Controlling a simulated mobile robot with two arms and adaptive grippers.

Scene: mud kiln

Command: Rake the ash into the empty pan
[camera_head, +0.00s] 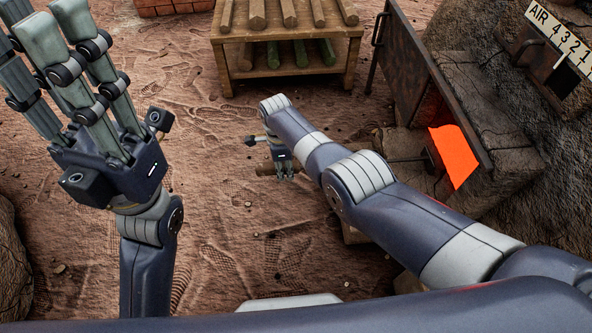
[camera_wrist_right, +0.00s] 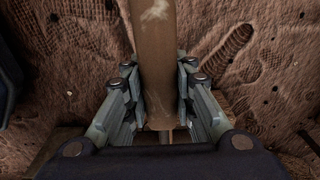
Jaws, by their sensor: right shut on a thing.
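My right gripper (camera_head: 281,172) is low over the dirt in the middle of the head view. It is shut on a round brown wooden handle, which also shows between its grey fingers in the right wrist view (camera_wrist_right: 155,60). My left gripper (camera_head: 62,50) is raised at the upper left, fingers spread and empty. I cannot make out the pan or the ash.
A stone kiln (camera_head: 505,150) stands at the right, with a rusty metal door (camera_head: 425,70) and a glowing orange panel (camera_head: 454,156). A wooden rack (camera_head: 228,62) with several logs stands at the back. Red bricks (camera_head: 170,6) lie behind. The dirt floor at left centre is clear.

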